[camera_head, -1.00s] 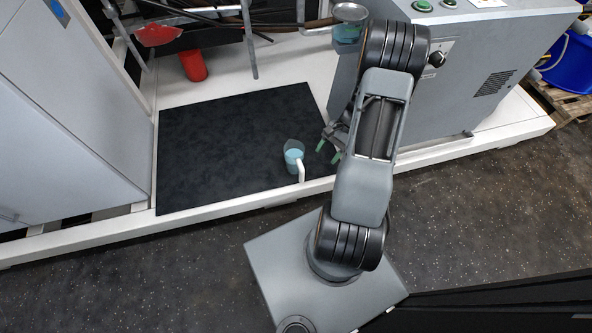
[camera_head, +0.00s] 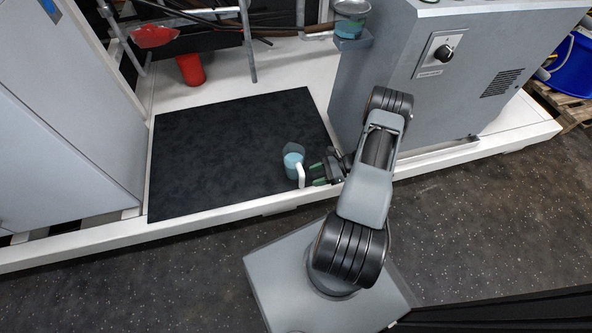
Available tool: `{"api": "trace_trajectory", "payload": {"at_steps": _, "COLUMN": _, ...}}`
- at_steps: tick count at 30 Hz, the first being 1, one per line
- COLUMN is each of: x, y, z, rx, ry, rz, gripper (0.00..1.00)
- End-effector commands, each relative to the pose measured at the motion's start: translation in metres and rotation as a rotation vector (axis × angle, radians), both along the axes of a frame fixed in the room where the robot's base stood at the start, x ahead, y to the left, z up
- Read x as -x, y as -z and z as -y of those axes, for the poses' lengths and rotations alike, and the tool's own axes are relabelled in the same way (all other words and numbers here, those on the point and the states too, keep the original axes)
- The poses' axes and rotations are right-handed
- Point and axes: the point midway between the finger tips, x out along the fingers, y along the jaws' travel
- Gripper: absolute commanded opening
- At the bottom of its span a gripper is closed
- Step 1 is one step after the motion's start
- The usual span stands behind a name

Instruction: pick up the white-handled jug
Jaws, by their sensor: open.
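The jug (camera_head: 292,160) stands upright on the black mat (camera_head: 215,150), near the mat's front right part. Its body is clear with light blue contents, and its white handle (camera_head: 301,176) faces the front right. My gripper (camera_head: 314,175) is open with green fingertips, just right of the handle and low, near the platform's front edge. The fingers point left toward the handle. I cannot tell whether they touch it or reach around it.
A grey cabinet with a black knob (camera_head: 444,53) stands behind my arm. A red cup (camera_head: 191,68) stands at the back. A small pot of teal stuff (camera_head: 350,22) sits on a ledge. A blue bucket (camera_head: 572,65) is far right. The mat left of the jug is clear.

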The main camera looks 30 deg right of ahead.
Motion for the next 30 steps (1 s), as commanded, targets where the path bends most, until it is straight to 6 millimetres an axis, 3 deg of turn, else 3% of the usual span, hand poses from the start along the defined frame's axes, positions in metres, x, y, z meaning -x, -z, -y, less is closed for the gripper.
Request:
{"api": "trace_trajectory", "payload": {"at_steps": 7, "x": -0.004, "y": 0.006, "z": -0.013, "rx": 0.001, "ry": -0.003, "rz": 0.001, "gripper": 0.54}}
{"api": "trace_trajectory", "payload": {"at_steps": 18, "x": -0.017, "y": 0.019, "z": -0.052, "rx": 0.002, "ry": -0.004, "rz": 0.0, "gripper": 0.54}}
{"api": "trace_trajectory", "payload": {"at_steps": 27, "x": -0.018, "y": 0.019, "z": -0.055, "rx": 0.002, "ry": 0.0, "rz": 0.0, "gripper": 0.54}}
{"api": "trace_trajectory", "payload": {"at_steps": 30, "x": -0.018, "y": 0.019, "z": -0.055, "rx": 0.002, "ry": -0.001, "rz": 0.0, "gripper": 0.46}}
